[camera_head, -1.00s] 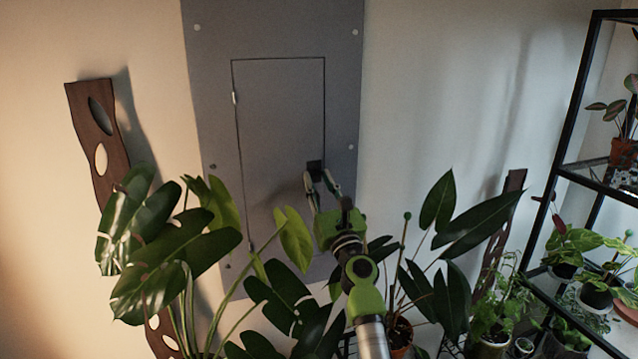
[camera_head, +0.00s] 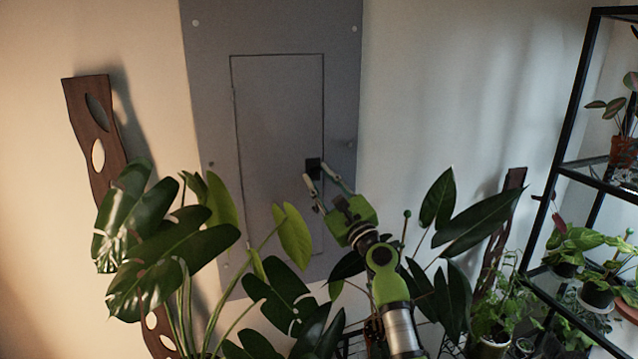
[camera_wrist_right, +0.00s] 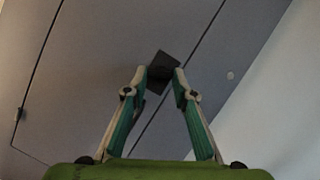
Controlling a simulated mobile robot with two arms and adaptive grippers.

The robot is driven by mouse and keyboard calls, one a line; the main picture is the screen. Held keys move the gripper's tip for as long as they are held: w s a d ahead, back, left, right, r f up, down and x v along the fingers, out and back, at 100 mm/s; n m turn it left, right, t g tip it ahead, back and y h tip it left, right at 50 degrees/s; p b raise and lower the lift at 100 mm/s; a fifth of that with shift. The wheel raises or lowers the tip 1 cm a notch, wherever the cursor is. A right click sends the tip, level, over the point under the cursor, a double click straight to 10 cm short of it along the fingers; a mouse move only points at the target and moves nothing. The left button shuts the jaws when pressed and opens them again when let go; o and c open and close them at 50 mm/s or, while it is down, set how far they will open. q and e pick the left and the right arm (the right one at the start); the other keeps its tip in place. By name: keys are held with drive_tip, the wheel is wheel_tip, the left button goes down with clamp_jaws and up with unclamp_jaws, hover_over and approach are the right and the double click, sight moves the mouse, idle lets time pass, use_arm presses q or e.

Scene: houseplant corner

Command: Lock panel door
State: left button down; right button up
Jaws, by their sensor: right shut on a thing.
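The grey panel door (camera_head: 278,120) sits flush in its grey panel (camera_head: 212,90) on the wall. A small black latch (camera_head: 313,169) is at the door's right edge; it also shows in the right wrist view (camera_wrist_right: 163,66). My right gripper (camera_head: 322,174) reaches up to the latch from the lower right. In the right wrist view the gripper's fingertips (camera_wrist_right: 162,74) are shut on the latch, one on each side. The fingertips hide part of the latch. My left gripper is not in view.
Large-leaved plants (camera_head: 170,240) stand in front of the panel's lower part, with leaves (camera_head: 293,236) close to my right arm. A black shelf (camera_head: 567,130) with potted plants is at the right. A wavy wooden board (camera_head: 97,130) hangs at the left.

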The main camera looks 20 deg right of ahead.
drive_tip(key=n+y, duration=0.1)
drive_tip(key=n, duration=0.1)
drive_tip(key=n+g, duration=0.1)
drive_tip(key=n, duration=0.2)
drive_tip(key=shift+d+r+g+y, duration=0.1)
drive_tip(key=shift+d+g+y, duration=0.1)
drive_tip(key=shift+g+y, duration=0.15)
drive_tip(key=n+g+y, duration=0.1)
drive_tip(key=n, duration=0.2)
drive_tip(key=shift+d+r, duration=0.1)
drive_tip(key=shift+r, duration=0.05)
drive_tip(key=n, duration=0.2)
drive_tip(key=n+g, duration=0.1)
drive_tip(key=shift+r+n, duration=0.2)
drive_tip(key=shift+n, duration=0.2)
drive_tip(key=shift+n+g+p, duration=0.65)
drive_tip(key=shift+n+p, duration=0.05)
drive_tip(key=shift+n, duration=0.6)
drive_tip(key=shift+h, duration=0.25)
drive_tip(key=o, duration=1.1)
